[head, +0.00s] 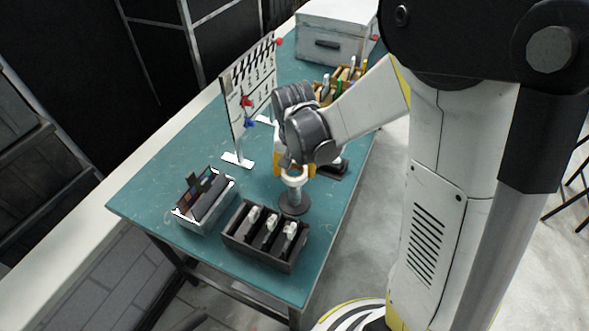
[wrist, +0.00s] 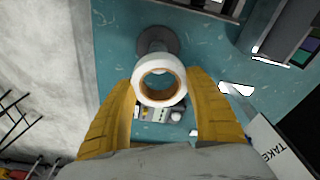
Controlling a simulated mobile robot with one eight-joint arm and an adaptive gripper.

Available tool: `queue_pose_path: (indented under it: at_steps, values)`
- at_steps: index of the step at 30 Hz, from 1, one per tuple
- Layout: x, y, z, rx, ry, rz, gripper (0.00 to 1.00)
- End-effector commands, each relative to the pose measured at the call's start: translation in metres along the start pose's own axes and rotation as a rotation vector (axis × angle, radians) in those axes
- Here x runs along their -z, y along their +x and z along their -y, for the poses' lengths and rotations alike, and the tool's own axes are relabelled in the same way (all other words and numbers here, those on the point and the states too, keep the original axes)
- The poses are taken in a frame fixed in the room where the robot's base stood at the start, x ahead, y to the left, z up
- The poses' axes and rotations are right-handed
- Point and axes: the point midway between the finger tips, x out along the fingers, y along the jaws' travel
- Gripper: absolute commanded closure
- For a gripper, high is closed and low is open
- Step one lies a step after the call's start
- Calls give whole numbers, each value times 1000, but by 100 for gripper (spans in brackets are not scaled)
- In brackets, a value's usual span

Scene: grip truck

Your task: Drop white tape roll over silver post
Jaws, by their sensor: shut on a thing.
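The white tape roll (head: 294,182) is held between the yellow fingers of my gripper (head: 295,172), which is shut on its outer sides. In the wrist view the roll (wrist: 160,62) shows its tan inner ring and open hole, between the fingertips of my gripper (wrist: 160,88). The silver post (head: 293,195) stands on a round grey base on the table, just below the roll in the head view. In the wrist view the base (wrist: 158,38) shows beyond the roll's upper edge. I cannot tell whether the post's top is inside the hole.
On the teal table (head: 165,170), a black slotted tray (head: 265,258) stands close in front of the post. A grey bin (head: 205,215) is to its left. A clapperboard (head: 250,95) stands behind. A box of markers (head: 342,80) and a white case (head: 335,35) are at the back.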

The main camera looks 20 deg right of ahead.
Motion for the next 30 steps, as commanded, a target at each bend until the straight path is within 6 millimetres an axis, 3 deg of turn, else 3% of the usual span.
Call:
queue_pose_path:
  at_steps: [30]
  values:
    - [-5,32,0,0,0,0,69]
